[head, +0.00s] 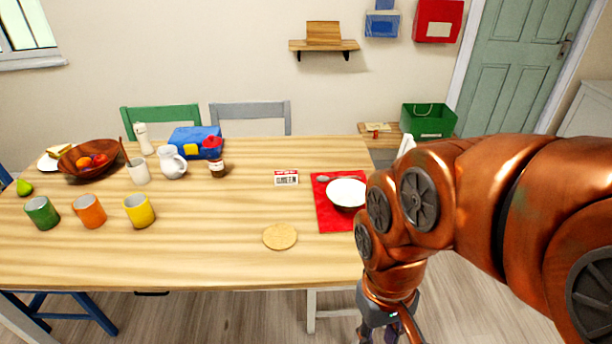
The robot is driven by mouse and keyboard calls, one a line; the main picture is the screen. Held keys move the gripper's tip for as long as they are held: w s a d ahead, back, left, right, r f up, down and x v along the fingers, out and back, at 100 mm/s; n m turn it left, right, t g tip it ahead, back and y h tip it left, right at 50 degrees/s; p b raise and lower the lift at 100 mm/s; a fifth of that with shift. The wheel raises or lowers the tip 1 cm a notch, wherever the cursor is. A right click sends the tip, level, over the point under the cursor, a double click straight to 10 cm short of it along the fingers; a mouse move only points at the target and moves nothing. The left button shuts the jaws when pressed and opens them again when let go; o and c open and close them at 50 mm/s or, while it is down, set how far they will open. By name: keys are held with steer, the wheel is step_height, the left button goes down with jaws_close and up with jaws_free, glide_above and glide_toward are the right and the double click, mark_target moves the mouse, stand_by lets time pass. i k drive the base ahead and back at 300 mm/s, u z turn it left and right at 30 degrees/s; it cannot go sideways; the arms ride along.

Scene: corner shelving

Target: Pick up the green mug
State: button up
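The green mug (42,213) stands upright at the left end of the wooden table, the leftmost of a row of three mugs. The orange mug (90,211) and the yellow mug (138,210) stand to its right, apart from it. My gripper (388,333) hangs low at the bottom right, in front of the table's near edge and far from the green mug. It is partly cut off by the frame's edge, and its fingers are too unclear to tell if it is open.
A fruit bowl (72,168), white cup (139,172) and white pitcher (172,163) stand farther back. The table's front left is clear.

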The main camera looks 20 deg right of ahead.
mark_target(41, 212)
steer(key=u, duration=1.25)
